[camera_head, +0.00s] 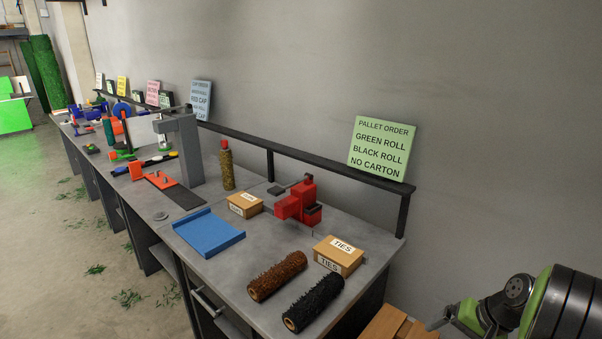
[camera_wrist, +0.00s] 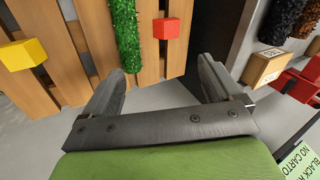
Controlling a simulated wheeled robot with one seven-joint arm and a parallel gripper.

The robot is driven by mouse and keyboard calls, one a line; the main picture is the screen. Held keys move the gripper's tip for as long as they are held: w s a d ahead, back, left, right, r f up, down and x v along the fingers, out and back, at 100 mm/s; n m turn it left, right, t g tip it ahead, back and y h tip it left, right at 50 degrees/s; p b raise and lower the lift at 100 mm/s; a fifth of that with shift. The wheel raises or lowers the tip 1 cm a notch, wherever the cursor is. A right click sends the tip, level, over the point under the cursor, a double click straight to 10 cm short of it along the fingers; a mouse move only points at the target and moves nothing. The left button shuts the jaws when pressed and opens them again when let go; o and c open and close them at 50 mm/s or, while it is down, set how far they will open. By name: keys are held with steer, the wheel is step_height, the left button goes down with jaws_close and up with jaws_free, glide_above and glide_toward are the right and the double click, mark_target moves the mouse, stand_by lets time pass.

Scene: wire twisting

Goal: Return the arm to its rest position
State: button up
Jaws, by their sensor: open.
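My gripper shows in the wrist view (camera_wrist: 162,85), with two grey fingers spread wide apart and nothing between them. Beyond the fingers lie a wooden pallet (camera_wrist: 75,50), a green bristly roll (camera_wrist: 126,35) and a red block (camera_wrist: 166,29) on it. In the head view part of my arm and gripper (camera_head: 442,322) shows at the lower right, past the end of the workbench (camera_head: 215,265). The gripper is apart from the bench and touches nothing that I can see.
On the bench are a brown roll (camera_head: 277,276), a black roll (camera_head: 313,303), a ties box (camera_head: 338,255), a red tool (camera_head: 298,204) and a blue tray (camera_head: 208,234). A yellow block (camera_wrist: 23,54) is on the pallet. A green sign (camera_head: 382,148) stands on the rail.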

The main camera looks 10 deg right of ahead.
steer(key=a+r+n+h+p, duration=0.1)
steer(key=a+r+n+p, duration=0.2)
steer(key=a+r, duration=0.95)
steer(key=s+a+r+n+h+p, duration=0.1)
steer(key=s+a+r+n+p, duration=0.1)
steer(key=s+a+r, duration=0.3)
steer(key=s+a+r+n+t+h+p, duration=0.1)
steer(key=s+a+r+n+p, duration=0.2)
steer(key=s+a+r, duration=0.3)
steer(key=s+a, duration=0.2)
steer(key=s, duration=0.3)
steer(key=shift+s+a, duration=0.15)
